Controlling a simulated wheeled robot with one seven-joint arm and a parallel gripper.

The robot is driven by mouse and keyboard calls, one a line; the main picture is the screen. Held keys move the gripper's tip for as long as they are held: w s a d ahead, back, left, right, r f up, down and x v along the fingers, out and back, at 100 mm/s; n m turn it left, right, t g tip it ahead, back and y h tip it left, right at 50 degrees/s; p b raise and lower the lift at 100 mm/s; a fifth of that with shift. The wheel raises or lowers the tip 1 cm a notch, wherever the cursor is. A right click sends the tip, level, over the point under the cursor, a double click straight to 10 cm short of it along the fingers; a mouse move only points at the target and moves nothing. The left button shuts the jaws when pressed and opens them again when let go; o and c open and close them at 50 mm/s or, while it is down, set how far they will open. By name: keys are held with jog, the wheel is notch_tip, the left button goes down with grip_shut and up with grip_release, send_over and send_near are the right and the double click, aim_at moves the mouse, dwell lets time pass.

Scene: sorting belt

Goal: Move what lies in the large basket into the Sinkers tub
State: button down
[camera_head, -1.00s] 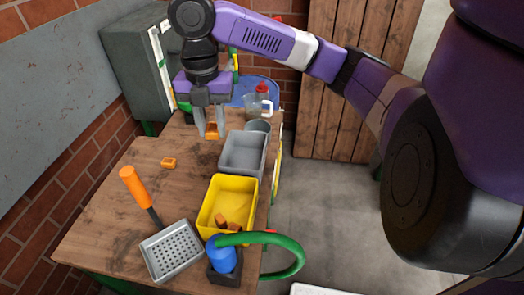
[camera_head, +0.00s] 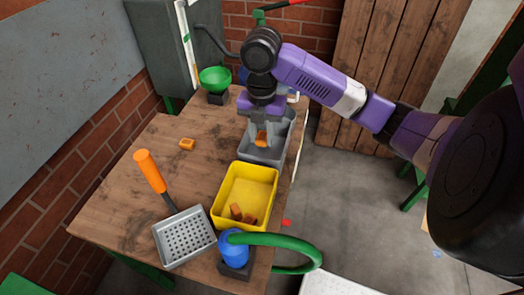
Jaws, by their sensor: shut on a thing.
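My gripper (camera_head: 260,125) is shut on a small orange block (camera_head: 261,139) and holds it over the grey tub (camera_head: 279,150). Whether the block touches the tub's floor I cannot tell. The perforated grey basket (camera_head: 185,238) with an orange handle (camera_head: 150,170) lies at the front left of the table and looks empty. A yellow tub (camera_head: 271,176) stands in front of the grey tub and has a few orange-brown blocks (camera_head: 237,212) in its near end. No label reading Sinkers is legible on either tub.
Another orange block (camera_head: 187,144) lies alone on the wooden table (camera_head: 130,205). A blue object (camera_head: 233,247) with a green hose (camera_head: 290,252) stands at the front edge. A green bowl (camera_head: 215,76) is at the back. The table's left middle is mostly clear.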

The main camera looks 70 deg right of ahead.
aim_at(262, 138)
jog(key=shift+f, duration=3.15)
jog(key=shift+f, duration=0.15)
jog(key=shift+f+b, duration=0.35)
jog(key=shift+b, duration=0.05)
jog(key=shift+f, duration=0.15)
jog(key=c, duration=1.1)
grip_release()
jog(key=shift+o, duration=0.2)
notch_tip(262, 138, up, 13)
jog(key=shift+r+p, duration=0.2)
jog(key=shift+p, duration=0.3)
